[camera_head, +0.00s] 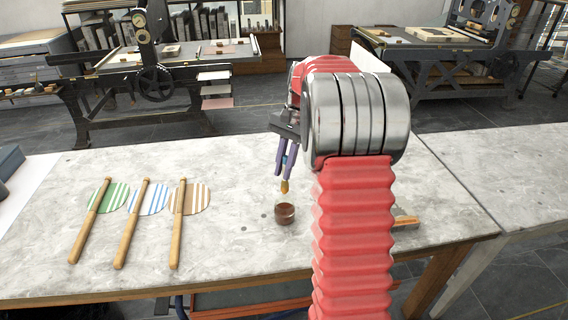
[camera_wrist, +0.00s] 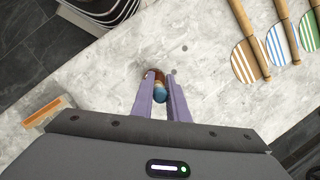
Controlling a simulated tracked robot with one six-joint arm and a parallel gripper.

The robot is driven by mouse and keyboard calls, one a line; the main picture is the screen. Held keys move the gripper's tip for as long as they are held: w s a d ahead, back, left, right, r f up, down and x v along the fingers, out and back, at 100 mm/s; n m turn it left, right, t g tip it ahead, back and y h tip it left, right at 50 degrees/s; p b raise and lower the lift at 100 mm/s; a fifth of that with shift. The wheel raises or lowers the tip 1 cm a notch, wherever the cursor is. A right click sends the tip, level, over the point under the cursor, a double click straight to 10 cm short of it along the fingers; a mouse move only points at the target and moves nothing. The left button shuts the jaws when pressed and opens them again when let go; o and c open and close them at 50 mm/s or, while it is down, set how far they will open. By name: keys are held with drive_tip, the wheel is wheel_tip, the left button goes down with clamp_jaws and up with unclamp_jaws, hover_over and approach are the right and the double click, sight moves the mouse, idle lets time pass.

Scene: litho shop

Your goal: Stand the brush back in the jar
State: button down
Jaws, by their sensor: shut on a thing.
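The brush (camera_head: 284,187) hangs roughly upright in my gripper (camera_head: 285,172), its yellowish lower end pointing down. My gripper's two purple fingers are shut on it, and part of its blue body shows between them. The brown jar (camera_head: 285,214) stands on the marble-topped table just below the brush, with a visible gap between them in the head view. In the wrist view the blue end of the brush (camera_wrist: 160,96) sits between the fingers and overlaps the jar (camera_wrist: 150,74), which is mostly hidden behind it and the fingers.
Several striped round paddles with wooden handles (camera_head: 128,224) lie left of the jar on the table (camera_head: 235,165). A wood-edged tool (camera_wrist: 46,108) lies on the other side, partly behind my arm in the head view. The table around the jar is otherwise clear. Presses (camera_head: 155,75) stand behind.

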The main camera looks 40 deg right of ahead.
sight(285, 187)
drive_tip(key=shift+f, duration=4.45)
drive_tip(key=c, duration=1.6)
unclamp_jaws()
drive_tip(key=shift+c, duration=0.2)
drive_tip(key=shift+d+r, duration=0.15)
drive_tip(key=shift+r, duration=0.3)
drive_tip(key=w+d, duration=0.1)
drive_tip(key=d, duration=1.1)
drive_tip(key=shift+w, duration=0.25)
drive_tip(key=shift+s, duration=0.1)
